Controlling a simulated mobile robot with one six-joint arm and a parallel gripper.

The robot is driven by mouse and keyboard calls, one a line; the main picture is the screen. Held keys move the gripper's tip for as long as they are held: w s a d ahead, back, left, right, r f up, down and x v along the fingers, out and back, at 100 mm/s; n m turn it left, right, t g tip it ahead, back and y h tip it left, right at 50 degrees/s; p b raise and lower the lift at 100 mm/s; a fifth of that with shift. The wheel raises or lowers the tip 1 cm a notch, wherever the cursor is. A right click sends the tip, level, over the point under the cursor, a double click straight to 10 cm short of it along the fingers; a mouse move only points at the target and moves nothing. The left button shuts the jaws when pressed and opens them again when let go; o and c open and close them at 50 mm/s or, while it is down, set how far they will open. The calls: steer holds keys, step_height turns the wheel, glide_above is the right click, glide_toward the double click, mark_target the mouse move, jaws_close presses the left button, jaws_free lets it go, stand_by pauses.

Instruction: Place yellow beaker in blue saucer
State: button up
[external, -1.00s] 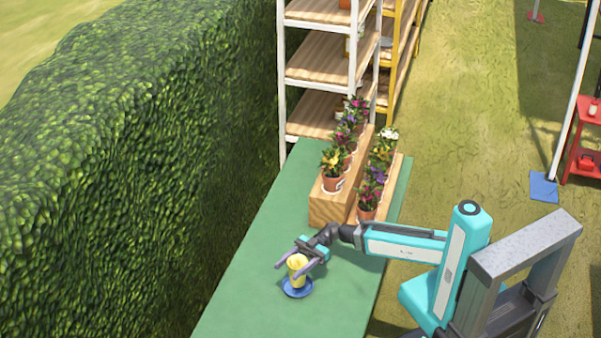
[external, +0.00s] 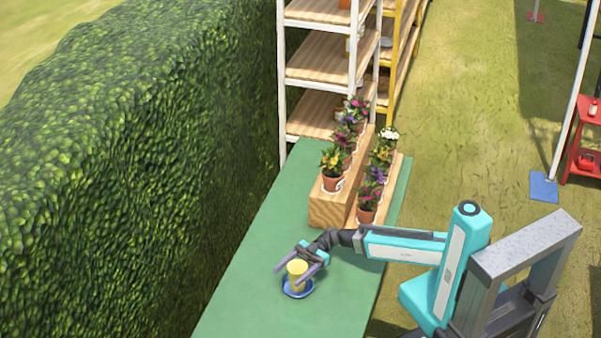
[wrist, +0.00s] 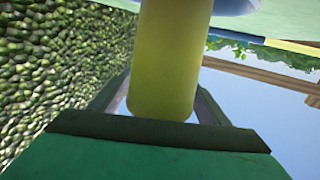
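The yellow beaker (external: 297,268) stands about upright over the blue saucer (external: 298,292) on the green table. Its base is low, at or just above the saucer; I cannot tell whether they touch. My gripper (external: 288,276) has one finger on each side of the beaker and appears shut on it. In the wrist view the beaker (wrist: 166,60) fills the middle between the fingers (wrist: 165,95). Part of the saucer (wrist: 236,6) shows at the top edge there. The contact between fingers and beaker is partly hidden.
Potted flowers (external: 332,178) stand on wooden stepped blocks (external: 327,208) behind my gripper on the green table (external: 245,285). A tall hedge (external: 150,150) runs along the left. Shelves (external: 315,68) stand behind. The table is clear around the saucer.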

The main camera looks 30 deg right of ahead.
steer(key=shift+o, duration=0.3)
steer(key=shift+r+p, duration=0.25)
steer(key=shift+p, duration=0.15)
steer(key=b+v, duration=0.2)
steer(key=v, duration=1)
steer(key=shift+b, duration=0.4)
steer(key=shift+a, duration=0.15)
